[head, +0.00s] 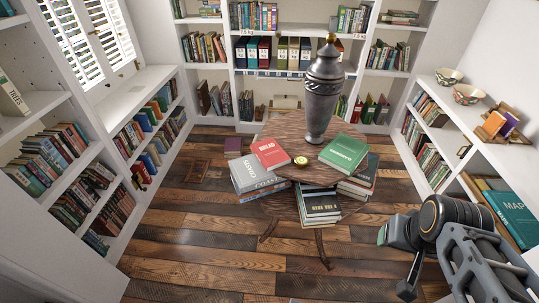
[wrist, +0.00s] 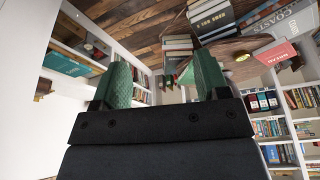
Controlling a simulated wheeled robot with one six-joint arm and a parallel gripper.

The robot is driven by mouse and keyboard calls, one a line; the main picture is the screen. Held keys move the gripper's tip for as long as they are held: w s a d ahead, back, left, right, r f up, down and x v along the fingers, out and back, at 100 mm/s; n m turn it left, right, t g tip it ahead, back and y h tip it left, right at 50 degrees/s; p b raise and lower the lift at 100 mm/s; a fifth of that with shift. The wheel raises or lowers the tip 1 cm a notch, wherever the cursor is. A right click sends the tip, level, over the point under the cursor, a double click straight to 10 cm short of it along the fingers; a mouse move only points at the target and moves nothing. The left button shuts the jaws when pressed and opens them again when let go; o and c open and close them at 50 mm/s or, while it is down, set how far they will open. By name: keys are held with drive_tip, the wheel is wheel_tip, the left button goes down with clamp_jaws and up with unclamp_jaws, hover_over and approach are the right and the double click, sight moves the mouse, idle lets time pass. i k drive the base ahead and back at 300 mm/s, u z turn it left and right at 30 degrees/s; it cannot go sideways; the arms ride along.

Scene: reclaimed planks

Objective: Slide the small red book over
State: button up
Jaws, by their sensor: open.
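A small red book (head: 270,153) lies flat near the left front of the round wooden table (head: 288,124), close to a stack topped by a large grey book (head: 256,175). I cannot tell how much of it rests on the tabletop. In the wrist view the red book (wrist: 276,53) shows at the right, upside down. My gripper (head: 383,235) is at the lower right in the head view, well apart from the book. In the wrist view its two green fingers (wrist: 163,78) stand apart with nothing between them.
A tall dark urn (head: 322,92) stands on the table. A green book (head: 343,152) lies right of a small round brass object (head: 300,161). Book stacks (head: 320,205) sit below the front edge. Shelves line the walls; the plank floor (head: 200,240) at left front is clear.

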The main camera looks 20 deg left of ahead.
sight(271, 154)
drive_tip(key=k, duration=0.5)
drive_tip(key=u, duration=1.25)
drive_tip(key=i, duration=0.75)
drive_tip(key=u, duration=0.95)
drive_tip(key=i, duration=0.85)
drive_tip(key=u, duration=0.1)
